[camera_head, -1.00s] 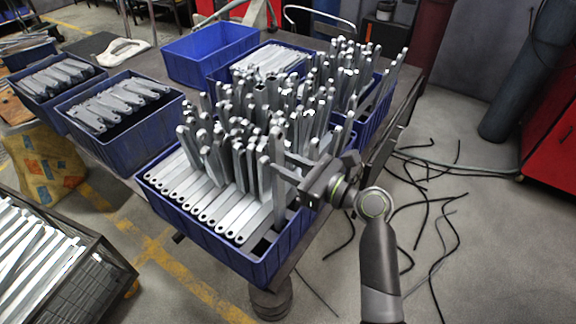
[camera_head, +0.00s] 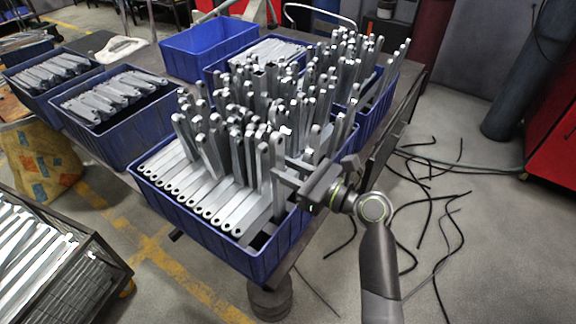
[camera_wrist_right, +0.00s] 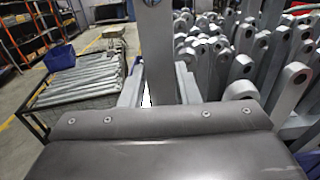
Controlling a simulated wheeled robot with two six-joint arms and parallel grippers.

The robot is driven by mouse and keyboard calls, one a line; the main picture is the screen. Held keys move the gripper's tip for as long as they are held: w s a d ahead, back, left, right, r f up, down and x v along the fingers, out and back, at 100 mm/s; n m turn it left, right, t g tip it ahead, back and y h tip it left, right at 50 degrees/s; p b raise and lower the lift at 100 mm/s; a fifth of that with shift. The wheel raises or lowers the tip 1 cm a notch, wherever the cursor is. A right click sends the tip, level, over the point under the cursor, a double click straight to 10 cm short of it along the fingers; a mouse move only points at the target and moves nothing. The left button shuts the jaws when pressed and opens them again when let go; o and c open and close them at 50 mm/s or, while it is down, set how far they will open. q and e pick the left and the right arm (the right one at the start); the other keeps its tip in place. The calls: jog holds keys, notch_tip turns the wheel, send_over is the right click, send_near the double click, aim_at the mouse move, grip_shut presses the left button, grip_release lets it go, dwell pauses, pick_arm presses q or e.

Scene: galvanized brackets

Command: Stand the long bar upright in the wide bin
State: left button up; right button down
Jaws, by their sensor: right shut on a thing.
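The long bar (camera_head: 278,170) is a grey galvanized bar standing upright at the right end of the wide blue bin (camera_head: 190,225). In the right wrist view the held bar (camera_wrist_right: 157,50) rises upright past the gripper's dark body. Its lower end is hidden among other bars and the bin wall, so I cannot tell if it touches the bin floor. Flat bars (camera_head: 190,185) lie in a row at the bin's front, and several bars stand behind them. My left gripper is not in view.
An empty blue bin (camera_head: 208,45) stands at the back. Two blue bins of lying bars are at the left. A wire crate (camera_head: 85,270) of long bars is at lower left. More upright bars crowd behind the gripper. Black cables (camera_head: 430,200) lie on the floor at right.

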jog(key=shift+f+b, duration=1)
jog(key=shift+f, duration=1.2)
jog(key=c, duration=1.1)
grip_release()
jog(key=shift+o, duration=0.4)
jog(key=shift+f, duration=0.1)
jog(key=b+v, duration=0.3)
jog(key=v, duration=1.4)
jog(key=shift+s+d, duration=0.15)
